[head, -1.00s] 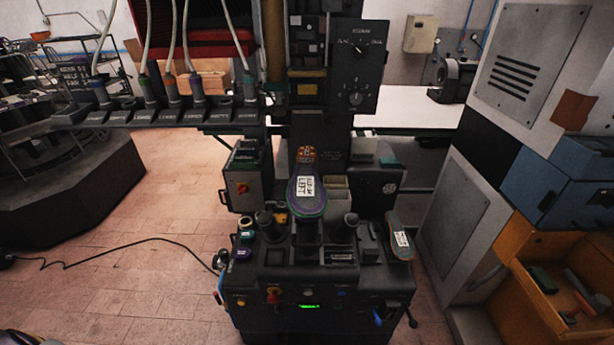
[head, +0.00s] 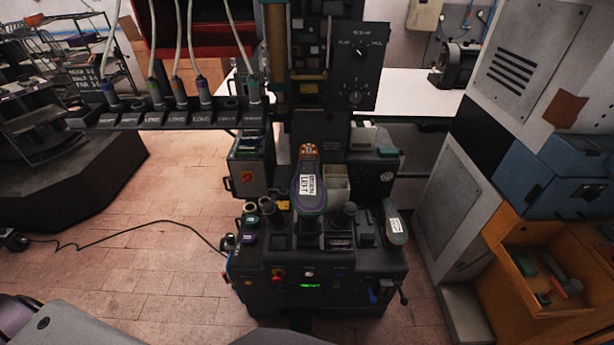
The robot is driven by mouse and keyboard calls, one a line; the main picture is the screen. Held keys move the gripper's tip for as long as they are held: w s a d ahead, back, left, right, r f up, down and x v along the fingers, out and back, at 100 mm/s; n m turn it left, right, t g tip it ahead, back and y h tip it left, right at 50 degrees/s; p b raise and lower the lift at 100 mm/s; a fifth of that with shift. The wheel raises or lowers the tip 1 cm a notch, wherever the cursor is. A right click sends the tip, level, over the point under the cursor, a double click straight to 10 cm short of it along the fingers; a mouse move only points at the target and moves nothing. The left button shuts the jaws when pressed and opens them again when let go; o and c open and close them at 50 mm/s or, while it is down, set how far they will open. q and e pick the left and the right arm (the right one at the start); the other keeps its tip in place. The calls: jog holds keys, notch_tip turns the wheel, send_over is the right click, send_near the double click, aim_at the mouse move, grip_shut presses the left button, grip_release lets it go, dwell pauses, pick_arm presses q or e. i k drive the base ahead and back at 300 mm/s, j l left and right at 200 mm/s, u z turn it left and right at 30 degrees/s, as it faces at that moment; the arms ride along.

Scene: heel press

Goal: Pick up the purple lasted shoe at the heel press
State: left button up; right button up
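The purple lasted shoe (head: 312,190) stands sole-out at the middle of the heel press (head: 325,262). Its grey sole faces me, with a purple rim around the lower end, an orange patch at the top end and a white label that seems to read LEFT. It rests over the press's central post, between two dark round knobs. A second sole-shaped piece (head: 396,226), grey with a reddish edge and a white label, leans at the press's right side. Neither gripper shows; only grey parts of my own body show at the bottom edge.
A dark rail (head: 170,118) with several corded tools juts out to the left of the press. A grey cabinet (head: 450,205) and an orange bin (head: 535,262) with tools stand close on the right. A black cable (head: 120,238) crosses the open tiled floor at left.

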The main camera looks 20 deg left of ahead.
aim_at(308, 193)
jog(key=k+j+u, duration=0.2)
jog(key=j, duration=0.9)
jog(key=j+u, duration=0.15)
jog(key=j, duration=0.95)
